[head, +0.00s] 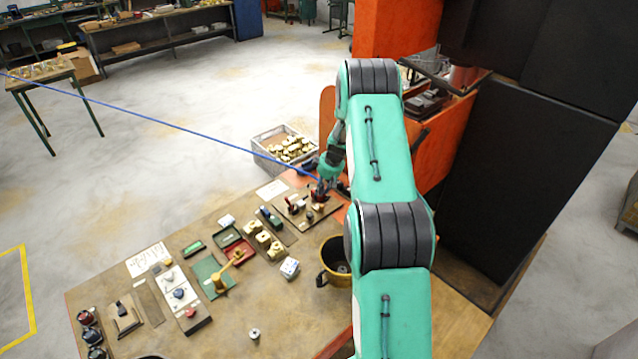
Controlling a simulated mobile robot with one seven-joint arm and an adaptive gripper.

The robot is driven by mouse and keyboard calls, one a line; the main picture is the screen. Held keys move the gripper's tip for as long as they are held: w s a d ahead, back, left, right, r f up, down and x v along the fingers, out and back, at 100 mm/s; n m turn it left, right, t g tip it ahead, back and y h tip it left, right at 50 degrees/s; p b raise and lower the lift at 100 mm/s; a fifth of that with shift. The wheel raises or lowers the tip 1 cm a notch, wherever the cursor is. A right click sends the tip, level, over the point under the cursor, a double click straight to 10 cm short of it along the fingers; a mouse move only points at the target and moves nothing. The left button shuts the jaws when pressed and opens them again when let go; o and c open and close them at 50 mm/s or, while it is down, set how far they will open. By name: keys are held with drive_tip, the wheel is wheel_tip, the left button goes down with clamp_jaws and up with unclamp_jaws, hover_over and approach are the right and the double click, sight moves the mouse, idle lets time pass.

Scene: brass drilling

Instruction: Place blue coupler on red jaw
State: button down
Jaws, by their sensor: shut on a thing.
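My gripper (322,181) is at the far right part of the workbench, at the end of my green arm. It is shut on a small blue thing, which looks like the blue coupler (320,188); the fingers partly cover it. Right below it is a dark red piece, likely the red jaw (319,198), on a brown board (326,212). I cannot tell whether the coupler touches the jaw or is held just above it. Another small red and dark piece (294,207) stands on the same board, to the left.
The workbench (235,325) carries brass blocks (264,238), green and red trays (228,237) and a dark yellow-rimmed bucket (334,262) beside my arm. A grey crate of brass parts (286,147) stands beyond the bench. A thin blue line crosses from the left edge toward my gripper.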

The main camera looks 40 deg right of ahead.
drive_tip(key=shift+w+d+f+p, duration=0.1)
drive_tip(key=shift+w+d+p, duration=0.1)
drive_tip(key=shift+w+d, duration=0.75)
drive_tip(key=shift+w+d+f+p, duration=0.2)
drive_tip(key=shift+w+d, duration=0.35)
drive_tip(key=shift+w, duration=0.7)
drive_tip(key=shift+w+d+f+p, duration=0.1)
drive_tip(key=shift+w+d+p, duration=0.1)
drive_tip(key=shift+w+d, duration=0.75)
drive_tip(key=shift+w+a, duration=0.1)
drive_tip(key=shift+a, duration=0.15)
drive_tip(key=shift+f+p, duration=0.45)
drive_tip(key=shift+f, duration=1.25)
drive_tip(key=shift+f, duration=0.2)
drive_tip(key=c, duration=1.3)
unclamp_jaws()
drive_tip(key=shift+c, duration=0.2)
drive_tip(key=shift+r, duration=0.2)
